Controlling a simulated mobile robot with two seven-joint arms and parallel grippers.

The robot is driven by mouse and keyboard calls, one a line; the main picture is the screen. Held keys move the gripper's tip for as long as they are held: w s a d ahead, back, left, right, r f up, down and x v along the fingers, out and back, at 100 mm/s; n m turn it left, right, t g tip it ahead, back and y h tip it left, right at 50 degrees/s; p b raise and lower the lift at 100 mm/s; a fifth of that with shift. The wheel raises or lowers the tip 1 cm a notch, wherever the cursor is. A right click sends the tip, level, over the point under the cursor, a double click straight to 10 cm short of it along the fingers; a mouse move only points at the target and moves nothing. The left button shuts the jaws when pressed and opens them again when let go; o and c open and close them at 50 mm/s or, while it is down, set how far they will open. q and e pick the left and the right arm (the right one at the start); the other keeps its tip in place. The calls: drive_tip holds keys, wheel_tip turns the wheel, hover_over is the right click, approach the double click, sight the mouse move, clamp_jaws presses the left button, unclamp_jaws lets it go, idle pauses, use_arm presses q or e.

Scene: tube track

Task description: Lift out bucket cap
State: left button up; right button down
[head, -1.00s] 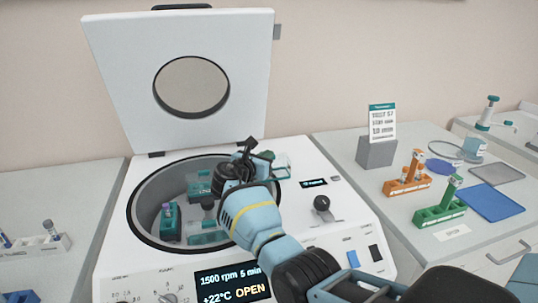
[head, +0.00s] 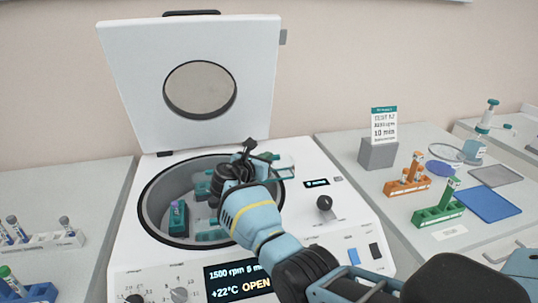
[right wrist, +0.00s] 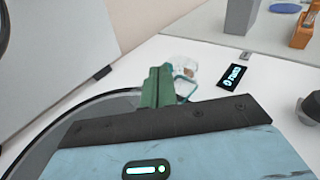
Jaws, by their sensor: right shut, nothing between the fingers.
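The centrifuge (head: 118,262) stands open, its lid (head: 128,65) raised. In its bowl, a teal bucket (head: 178,222) holds a tube, and other teal buckets (head: 208,236) are partly hidden by my right arm. A clear, teal-tinted piece that looks like a bucket cap (head: 285,163) shows beside my right gripper (head: 254,152) at the bowl's right rim. In the right wrist view a clear looped piece (right wrist: 187,86) shows beside a green block (right wrist: 157,88). My right gripper is shut with nothing held; I cannot tell whether it touches the cap. My left gripper is not in view.
A knob (head: 324,203) sits on the centrifuge's right side. The right bench has an orange rack (head: 406,186), a green rack (head: 437,214), a blue tray (head: 488,205) and a sign on a grey block (head: 378,154). Tube racks (head: 45,243) stand at left.

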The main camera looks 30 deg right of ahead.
drive_tip(key=c, duration=2.2)
unclamp_jaws()
drive_tip(key=v, duration=0.3)
drive_tip(key=f+v, duration=0.1)
drive_tip(key=v, duration=0.2)
drive_tip(key=p+v, duration=0.1)
drive_tip(key=v, duration=0.2)
drive_tip(key=shift+s+a+f, duration=0.1)
drive_tip(key=shift+s+f, duration=0.1)
drive_tip(key=shift+s, duration=0.15)
